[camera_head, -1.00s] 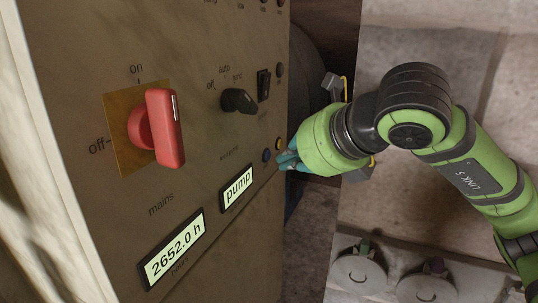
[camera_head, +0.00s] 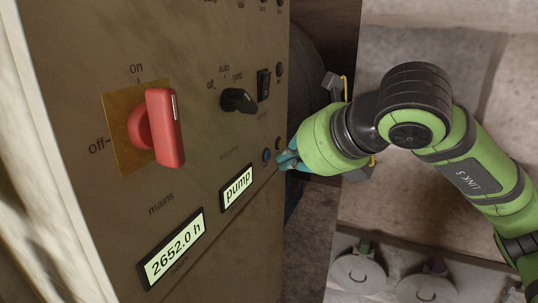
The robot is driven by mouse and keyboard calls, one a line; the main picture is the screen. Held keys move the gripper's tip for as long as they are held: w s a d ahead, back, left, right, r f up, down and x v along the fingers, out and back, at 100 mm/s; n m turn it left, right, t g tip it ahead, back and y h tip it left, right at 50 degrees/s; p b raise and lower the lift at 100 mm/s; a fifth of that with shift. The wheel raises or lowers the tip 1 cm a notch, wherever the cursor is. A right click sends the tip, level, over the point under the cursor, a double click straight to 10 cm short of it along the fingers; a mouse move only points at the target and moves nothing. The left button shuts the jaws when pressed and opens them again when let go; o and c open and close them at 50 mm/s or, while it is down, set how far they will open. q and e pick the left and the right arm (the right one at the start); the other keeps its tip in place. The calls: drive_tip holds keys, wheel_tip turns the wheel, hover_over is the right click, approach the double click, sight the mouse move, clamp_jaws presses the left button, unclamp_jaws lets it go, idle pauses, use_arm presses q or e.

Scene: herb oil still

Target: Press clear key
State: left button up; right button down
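My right gripper (camera_head: 287,159) is at the right edge of the panel, its teal fingertips close together with no clear gap between them. A blue round button (camera_head: 266,155) sits on the panel just left of the fingertips. A dark amber round button or lamp (camera_head: 279,143) sits just above them. I can read no "clear" label, and the fingertips may cover a key at the panel edge. Whether they touch the panel cannot be told. A small display (camera_head: 238,189) reads "pump". My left gripper is not in view.
The panel (camera_head: 100,220) carries a red mains switch (camera_head: 164,128), a black selector knob (camera_head: 238,100), a dark rocker switch (camera_head: 263,85) and an hours display (camera_head: 172,249) reading 2652.0 h. Round lidded things (camera_head: 358,272) stand at lower right.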

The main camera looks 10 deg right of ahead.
drive_tip(key=shift+w+a, duration=0.1)
drive_tip(key=shift+a, duration=0.05)
drive_tip(key=shift+a+f+b, duration=0.1)
drive_tip(key=shift+a+b, duration=0.05)
drive_tip(key=shift+b, duration=0.15)
drive_tip(key=shift+w+a, duration=0.1)
drive_tip(key=shift+w, duration=0.05)
drive_tip(key=shift+w+a, duration=0.2)
drive_tip(key=shift+a, duration=0.05)
idle(0.8)
drive_tip(key=shift+s+d+b, duration=0.1)
drive_tip(key=shift+b, duration=0.2)
drive_tip(key=shift+s+d+b, duration=0.35)
drive_tip(key=shift+d+b, duration=0.05)
drive_tip(key=shift+d, duration=0.15)
